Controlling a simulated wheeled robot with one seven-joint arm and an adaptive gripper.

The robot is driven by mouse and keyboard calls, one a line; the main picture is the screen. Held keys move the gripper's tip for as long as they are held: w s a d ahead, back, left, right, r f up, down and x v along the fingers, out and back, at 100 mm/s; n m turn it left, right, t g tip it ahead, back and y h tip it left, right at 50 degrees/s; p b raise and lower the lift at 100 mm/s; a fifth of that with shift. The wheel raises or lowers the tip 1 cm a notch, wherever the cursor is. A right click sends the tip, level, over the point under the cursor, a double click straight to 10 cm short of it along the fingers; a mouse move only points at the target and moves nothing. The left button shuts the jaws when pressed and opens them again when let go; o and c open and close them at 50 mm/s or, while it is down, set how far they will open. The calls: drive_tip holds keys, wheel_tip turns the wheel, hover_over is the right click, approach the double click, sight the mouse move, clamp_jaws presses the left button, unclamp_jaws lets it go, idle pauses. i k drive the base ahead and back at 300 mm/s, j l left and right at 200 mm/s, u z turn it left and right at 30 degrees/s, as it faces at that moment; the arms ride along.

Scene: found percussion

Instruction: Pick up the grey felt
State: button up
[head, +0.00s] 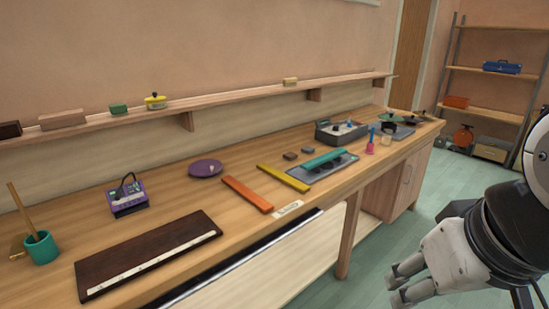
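No piece is plainly recognisable as the grey felt. I cannot tell whether any of these is felt. My gripper (393,290) is at the lower right, off the bench's front edge and apart from everything on it. Its two fingers look parted, with nothing between them.
An orange bar (247,194) and a yellow bar (283,178) lie near the grey pieces. A dark board (150,254), purple device (127,196), purple dish (205,168) and teal cup (41,248) stand left. A grey bin (341,133) stands behind. A shelf (215,105) overhangs the bench.

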sight(307, 150)
drive_tip(key=i+l+u, duration=0.15)
drive_tip(key=i+l, duration=0.15)
drive_tip(key=i+l+u, duration=0.1)
drive_tip(key=i+l, duration=0.25)
drive_tip(key=i, duration=0.15)
drive_tip(key=i+l+u, duration=0.15)
drive_tip(key=i+l, duration=0.2)
drive_tip(key=i+l+u, duration=0.1)
drive_tip(key=i+l, duration=0.35)
drive_tip(key=i+l+u, duration=0.15)
drive_tip(key=i+l, duration=0.2)
drive_tip(key=i+l+u, duration=0.1)
drive_tip(key=i+l, duration=0.2)
drive_tip(key=l, duration=0.25)
drive_tip(key=i+l+u, duration=0.15)
drive_tip(key=i+l, duration=0.15)
drive_tip(key=l, duration=0.25)
